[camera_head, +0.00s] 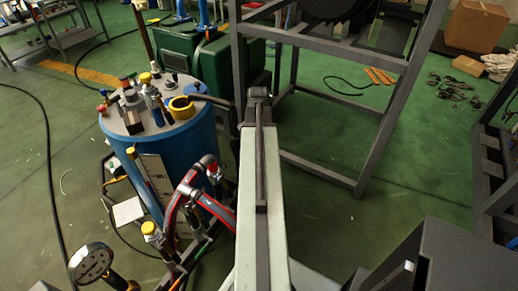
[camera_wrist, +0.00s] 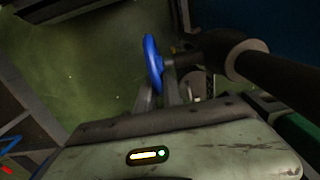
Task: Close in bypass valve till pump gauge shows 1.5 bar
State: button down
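In the wrist view a blue handwheel (camera_wrist: 152,62), likely the bypass valve's, stands nearly edge-on beside a dark pipe fitting. My gripper (camera_wrist: 158,92) has its grey fingers just below the wheel, and the wheel's lower rim comes down between them. I cannot tell whether they touch or grip it. In the head view my arm reaches forward, and its far end hides the gripper and the wheel. A round dial gauge (camera_head: 92,262) with a pale face stands at the lower left. It may be the pump gauge; its reading is too small to tell.
A blue tank (camera_head: 170,150) with several fittings on its lid stands left of my arm. Red hoses (camera_head: 200,190) lie close to the arm's left side. A grey metal frame (camera_head: 330,170) stands on the right. A dark pipe (camera_wrist: 285,80) runs right of the wheel.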

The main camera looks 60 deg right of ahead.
jog(key=shift+w+d+f+y, duration=0.1)
jog(key=shift+d+f+y, duration=0.15)
jog(key=shift+y, duration=0.25)
jog(key=shift+f+y+b, duration=0.1)
jog(key=shift+y+b, duration=0.3)
jog(key=shift+b, duration=0.1)
jog(key=shift+a, duration=0.2)
jog(key=c, duration=1.5)
grip_release()
